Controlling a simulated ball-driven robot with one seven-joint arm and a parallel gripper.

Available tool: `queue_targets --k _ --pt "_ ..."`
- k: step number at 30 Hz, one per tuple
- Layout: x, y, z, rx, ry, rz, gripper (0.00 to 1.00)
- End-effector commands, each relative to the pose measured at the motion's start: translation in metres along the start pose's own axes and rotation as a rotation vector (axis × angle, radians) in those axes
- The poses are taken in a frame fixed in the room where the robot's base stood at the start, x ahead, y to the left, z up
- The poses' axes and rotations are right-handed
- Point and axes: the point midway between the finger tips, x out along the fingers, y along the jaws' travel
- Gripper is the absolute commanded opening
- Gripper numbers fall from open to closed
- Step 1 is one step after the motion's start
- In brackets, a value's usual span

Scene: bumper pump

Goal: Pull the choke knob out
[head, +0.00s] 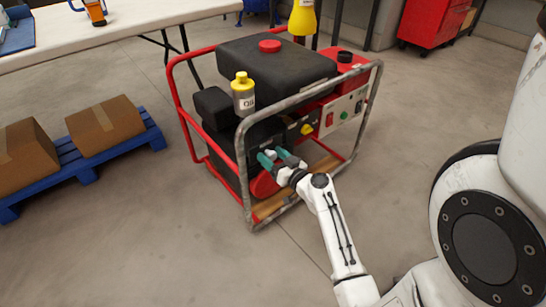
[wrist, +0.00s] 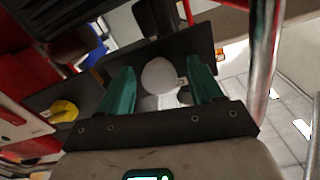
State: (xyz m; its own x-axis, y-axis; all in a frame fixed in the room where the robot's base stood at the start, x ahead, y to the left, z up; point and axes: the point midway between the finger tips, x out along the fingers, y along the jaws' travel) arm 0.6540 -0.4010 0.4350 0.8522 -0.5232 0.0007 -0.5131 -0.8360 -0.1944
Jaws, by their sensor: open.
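A round pale grey knob (wrist: 159,76), apparently the choke knob, shows in the wrist view in front of a dark panel (wrist: 150,52). My gripper (wrist: 160,70) is open, with one teal finger on each side of the knob. There is a visible gap on both sides, and I cannot tell how deep the knob sits between the fingers. In the head view my gripper (head: 270,157) is at the lower front of the pump machine (head: 275,70), inside its tube frame. The knob is hidden there by the fingers.
The grey frame tube (head: 241,160) runs close beside my gripper; a tube (wrist: 262,60) also shows right in the wrist view. A yellow knob (head: 307,129) is nearby on the panel. An oil bottle (head: 243,98) stands on the machine. Boxes on a blue pallet (head: 85,172) are left.

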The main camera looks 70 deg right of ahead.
Motion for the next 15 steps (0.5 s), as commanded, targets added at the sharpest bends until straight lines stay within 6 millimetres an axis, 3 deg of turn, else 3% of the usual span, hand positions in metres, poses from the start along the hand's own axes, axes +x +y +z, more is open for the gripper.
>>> queue_targets --k 7,15 --pt "0.0002 0.0 0.0003 0.001 -0.001 0.0 0.64" --pt "0.0 0.0 0.0004 0.001 -0.001 0.0 0.38"
